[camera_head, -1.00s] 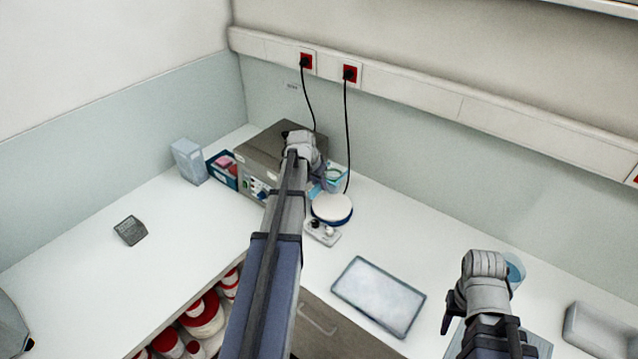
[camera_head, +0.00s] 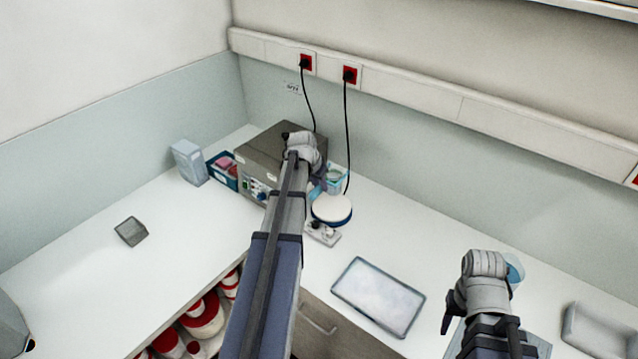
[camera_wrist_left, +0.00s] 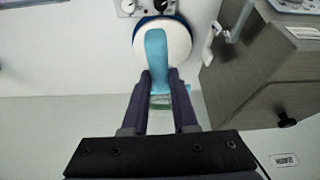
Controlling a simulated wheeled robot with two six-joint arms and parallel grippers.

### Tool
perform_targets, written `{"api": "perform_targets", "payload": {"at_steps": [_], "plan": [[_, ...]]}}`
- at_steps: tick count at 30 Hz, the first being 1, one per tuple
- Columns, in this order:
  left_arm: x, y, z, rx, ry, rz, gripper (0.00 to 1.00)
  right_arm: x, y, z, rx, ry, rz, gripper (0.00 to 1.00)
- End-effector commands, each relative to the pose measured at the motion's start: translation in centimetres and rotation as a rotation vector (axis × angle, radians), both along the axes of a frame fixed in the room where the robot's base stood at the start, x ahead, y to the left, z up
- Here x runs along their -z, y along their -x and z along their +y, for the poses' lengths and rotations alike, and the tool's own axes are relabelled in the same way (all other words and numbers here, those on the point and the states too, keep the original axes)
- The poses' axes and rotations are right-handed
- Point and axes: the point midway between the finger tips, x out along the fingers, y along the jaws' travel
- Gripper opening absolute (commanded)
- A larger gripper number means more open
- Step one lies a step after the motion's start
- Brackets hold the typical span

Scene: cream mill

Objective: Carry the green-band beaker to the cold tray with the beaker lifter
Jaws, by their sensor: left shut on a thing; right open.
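My left gripper (camera_wrist_left: 160,78) is shut on a flat light-blue piece (camera_wrist_left: 156,50), which looks like the beaker lifter, in the left wrist view. Its far end overlaps a white round plate (camera_wrist_left: 178,40) with a blue rim. A clear glass-like shape (camera_wrist_left: 160,102) shows between the fingers; I cannot tell whether it is the green-band beaker. In the head view my left gripper (camera_head: 318,182) is beside the round plate (camera_head: 331,208) and mostly hidden by its wrist. The frosted cold tray (camera_head: 378,297) lies on the counter, apparently empty. My right gripper (camera_head: 490,275) is open, its fingers largely hidden.
A grey-brown box device (camera_head: 278,150) stands behind the left arm, with a blue bin (camera_head: 222,170) and a pale container (camera_head: 188,162) beside it. A light-blue round thing (camera_head: 515,268) is partly behind the right wrist. A white tray (camera_head: 592,330) is at far right.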

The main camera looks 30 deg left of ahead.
Motion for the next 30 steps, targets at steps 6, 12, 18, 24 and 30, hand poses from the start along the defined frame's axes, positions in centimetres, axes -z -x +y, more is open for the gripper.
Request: {"api": "perform_targets", "payload": {"at_steps": [6,12,18,24,30], "plan": [[0.2,0.9,-1.1,0.000,0.000,-0.001,0.00,0.2,0.0,0.0,0.000,0.000,0.000,0.50],[0.3,1.5,-2.0,0.001,0.000,-0.001,0.00,0.4,0.0,0.0,0.000,0.000,0.000,0.50],[0.5,2.2,-3.0,0.001,0.000,-0.001,0.00,0.5,0.0,0.0,0.000,0.000,0.000,0.50],[0.6,2.7,-3.7,0.000,0.000,-0.001,0.00,0.6,0.0,0.0,0.000,0.000,0.000,0.50],[0.6,2.7,-3.8,0.000,0.000,-0.001,0.00,0.6,0.0,0.0,0.000,0.000,0.000,0.50]]}}
